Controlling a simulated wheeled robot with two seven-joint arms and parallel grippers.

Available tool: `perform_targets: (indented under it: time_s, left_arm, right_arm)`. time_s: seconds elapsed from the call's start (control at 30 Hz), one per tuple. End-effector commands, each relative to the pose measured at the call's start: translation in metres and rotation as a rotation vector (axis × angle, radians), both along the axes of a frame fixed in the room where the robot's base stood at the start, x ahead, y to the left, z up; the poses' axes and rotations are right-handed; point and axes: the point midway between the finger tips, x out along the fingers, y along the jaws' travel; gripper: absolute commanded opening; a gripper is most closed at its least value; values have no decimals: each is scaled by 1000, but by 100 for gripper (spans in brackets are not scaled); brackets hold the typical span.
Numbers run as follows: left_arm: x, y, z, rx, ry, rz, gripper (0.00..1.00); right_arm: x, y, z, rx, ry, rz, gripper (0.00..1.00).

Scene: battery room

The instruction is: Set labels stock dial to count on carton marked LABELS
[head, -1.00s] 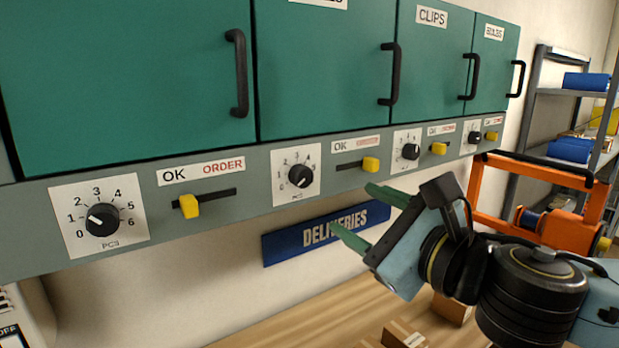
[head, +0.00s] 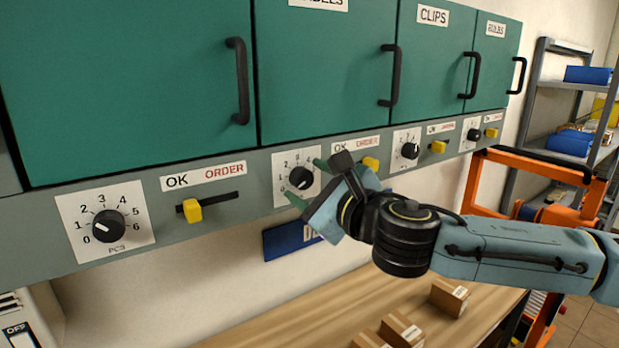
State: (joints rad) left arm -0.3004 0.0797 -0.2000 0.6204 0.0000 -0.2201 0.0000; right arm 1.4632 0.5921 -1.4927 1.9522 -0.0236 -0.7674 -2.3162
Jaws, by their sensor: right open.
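The labels stock dial (head: 299,178) is a black knob on a white plate, on the grey rail below the green door whose cut-off sign ends in "BELS". Its setting is hard to read, as the gripper covers part of the plate. My right gripper (head: 308,183) is open, its two green fingers in front of the dial, one above and one below the knob. I cannot tell whether they touch it. Small brown cartons (head: 449,296) (head: 403,329) (head: 369,340) lie on the wooden bench; their print is too small to read. My left gripper is out of view.
A larger-looking dial (head: 108,226) and yellow slider (head: 192,210) are at the left of the rail. Another yellow slider (head: 371,164) sits just behind my right gripper. A blue sign (head: 283,242) hangs below. An orange frame (head: 478,200) and grey shelving (head: 530,120) stand right.

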Motion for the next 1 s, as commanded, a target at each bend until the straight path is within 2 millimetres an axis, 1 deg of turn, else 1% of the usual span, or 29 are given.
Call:
perform_targets:
  time_s: [0.1,0.37,0.7,1.0]
  left_arm:
    - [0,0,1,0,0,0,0]
    - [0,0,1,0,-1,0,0]
    - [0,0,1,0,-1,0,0]
    - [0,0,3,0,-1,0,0]
  right_arm:
    - [3,3,0,0,-1,1,55]
    - [4,3,0,0,0,0,55]
    - [4,3,0,0,0,0,11]
    - [3,3,1,30,19,1,11]
